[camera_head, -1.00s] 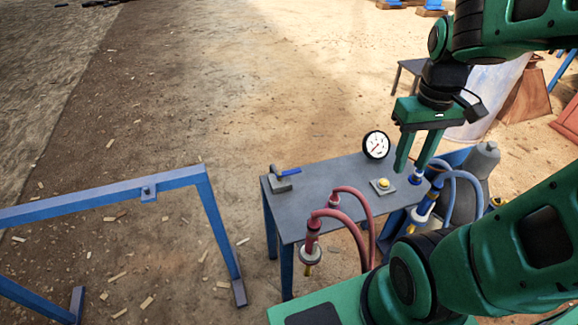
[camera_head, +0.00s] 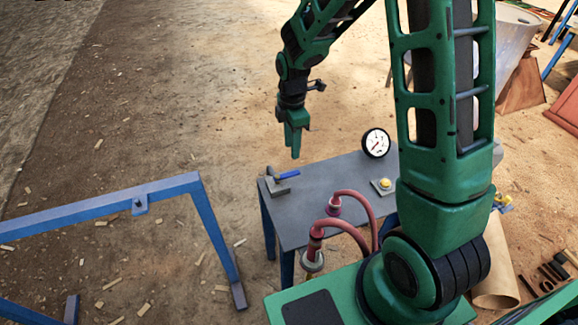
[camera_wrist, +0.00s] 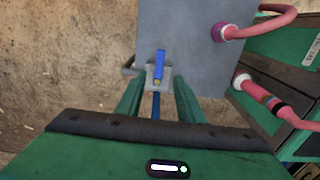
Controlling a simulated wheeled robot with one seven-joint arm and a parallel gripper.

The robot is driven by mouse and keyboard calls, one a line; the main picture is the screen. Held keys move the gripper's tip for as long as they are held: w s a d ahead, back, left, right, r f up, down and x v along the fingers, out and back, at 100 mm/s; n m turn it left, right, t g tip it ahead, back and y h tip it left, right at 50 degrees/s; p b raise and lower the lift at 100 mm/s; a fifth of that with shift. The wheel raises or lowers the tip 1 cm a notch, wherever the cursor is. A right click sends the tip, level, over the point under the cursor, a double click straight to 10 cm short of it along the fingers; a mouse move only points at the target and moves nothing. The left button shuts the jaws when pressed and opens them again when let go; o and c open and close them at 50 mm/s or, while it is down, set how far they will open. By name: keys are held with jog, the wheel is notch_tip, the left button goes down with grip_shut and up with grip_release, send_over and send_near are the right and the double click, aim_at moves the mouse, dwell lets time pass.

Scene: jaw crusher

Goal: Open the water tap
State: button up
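The tap is a small grey block with a blue lever (camera_head: 288,175) at the table's far left corner. In the wrist view the blue lever (camera_wrist: 161,63) points away from my gripper, on its grey base with a brass-coloured bolt. My gripper (camera_head: 292,153) hangs fingers down, just behind and above the tap in the head view. In the wrist view its two fingers (camera_wrist: 158,92) are apart with nothing held between them. The tap appears beyond the fingertips, lined up with the gap. I see no contact with the lever.
The grey table (camera_head: 320,195) bears a round gauge (camera_head: 376,143) and a yellow button (camera_head: 385,183). Red hoses (camera_head: 350,200) arch at its front. A blue metal frame (camera_head: 100,207) stands at the left.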

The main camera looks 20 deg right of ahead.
aim_at(291, 173)
notch_tip(291, 173, down, 11)
jog(key=shift+r, duration=0.1)
dwell(0.4)
jog(key=shift+a, duration=0.1)
grip_shut()
